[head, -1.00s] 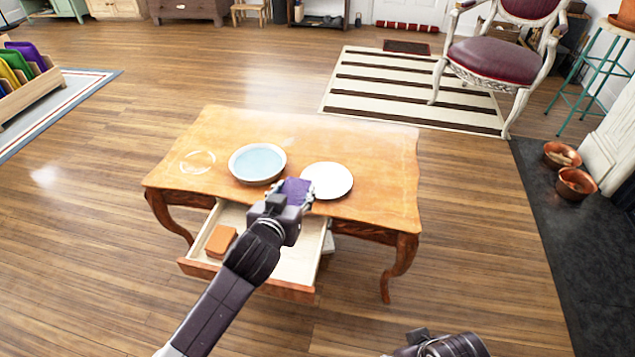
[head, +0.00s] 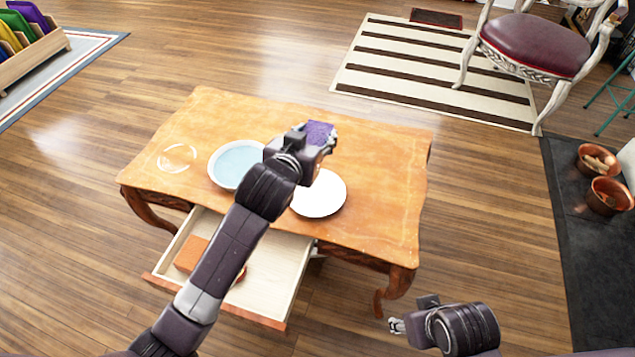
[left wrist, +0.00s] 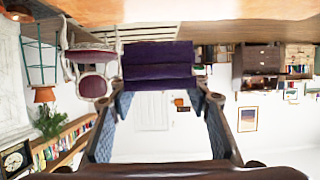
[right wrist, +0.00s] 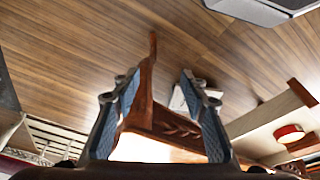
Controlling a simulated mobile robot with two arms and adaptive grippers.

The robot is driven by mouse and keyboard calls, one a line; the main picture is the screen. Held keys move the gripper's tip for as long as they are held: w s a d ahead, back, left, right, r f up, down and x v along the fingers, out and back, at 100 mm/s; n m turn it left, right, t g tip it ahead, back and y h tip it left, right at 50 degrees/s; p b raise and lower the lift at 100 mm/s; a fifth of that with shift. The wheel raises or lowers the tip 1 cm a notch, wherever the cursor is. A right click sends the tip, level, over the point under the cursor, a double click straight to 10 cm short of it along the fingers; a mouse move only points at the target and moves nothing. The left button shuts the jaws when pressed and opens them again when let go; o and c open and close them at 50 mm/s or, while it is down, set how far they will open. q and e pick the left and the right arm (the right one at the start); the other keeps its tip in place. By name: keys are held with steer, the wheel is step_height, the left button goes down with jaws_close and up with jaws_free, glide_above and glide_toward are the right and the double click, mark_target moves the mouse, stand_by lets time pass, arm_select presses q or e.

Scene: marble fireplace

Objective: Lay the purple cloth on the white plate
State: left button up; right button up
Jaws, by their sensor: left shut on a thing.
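The purple cloth (head: 319,132) is a small folded block between the fingertips of my left gripper (head: 315,139). In the left wrist view the cloth (left wrist: 158,66) spans between both fingers of the left gripper (left wrist: 158,85). The gripper is shut on it and holds it over the table, beyond the plate in the head view. The white plate (head: 321,195) lies on the wooden table (head: 380,170), its upper left part hidden by my left gripper and wrist. My right gripper (head: 397,326) is low, right of the table. In the right wrist view its fingers (right wrist: 160,90) are apart and empty.
A bowl with pale blue inside (head: 228,165) stands left of the plate, partly behind my left arm. A clear glass dish (head: 177,158) is at the table's left. The open drawer (head: 270,285) holds an orange-brown block (head: 192,254). The table's right side is clear.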

arm_select(q)
step_height(320, 180, down, 4)
steer(key=shift+f+b, duration=0.25)
steer(key=shift+b, duration=0.35)
step_height(320, 180, down, 8)
steer(key=b, duration=0.2)
steer(key=shift+f+b, duration=0.25)
steer(key=shift+b, duration=0.15)
step_height(320, 180, down, 3)
steer(key=shift+f+b, duration=0.2)
steer(key=shift+b, duration=0.45)
steer(key=shift+f, duration=0.1)
arm_select(e)
steer(key=w+a+r+t+y, duration=0.1)
steer(key=w+a+r+t, duration=0.1)
steer(key=w+r+t, duration=0.2)
steer(key=w+a+r+t+y, duration=0.1)
steer(key=w+a+r+t, duration=0.1)
steer(key=w+r, duration=0.3)
steer(key=w+t, duration=0.1)
steer(key=w, duration=0.3)
steer(key=shift+w+a+t, duration=0.2)
steer(key=shift+w+t, duration=0.05)
steer(key=shift+t, duration=0.15)
arm_select(q)
steer(key=shift+f, duration=0.25)
arm_select(e)
steer(key=shift+w+r, duration=0.2)
